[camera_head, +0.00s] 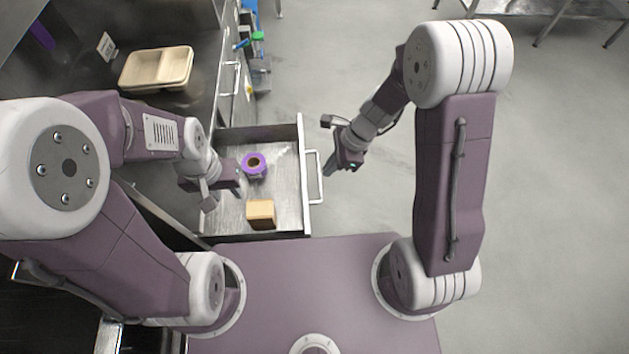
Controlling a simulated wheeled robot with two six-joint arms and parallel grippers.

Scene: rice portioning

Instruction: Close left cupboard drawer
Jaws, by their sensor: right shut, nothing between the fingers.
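The cupboard drawer (285,215) is pulled open in front of the counter, with its bar handle (314,178) on its right side. A purple ring-shaped item (254,166) and a tan block (261,214) lie in it. My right gripper (329,172) is shut and empty, just to the right of the drawer front, close to the handle; I cannot tell whether it touches. My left gripper (240,190) is over the left part of the drawer, left of the purple item; its fingers are too small and partly hidden to tell their state.
A beige two-compartment tray (157,68) sits on the dark counter at the upper left. Another cupboard handle (229,80) is above the open drawer. Blue and green cleaning items (256,50) stand beyond it.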

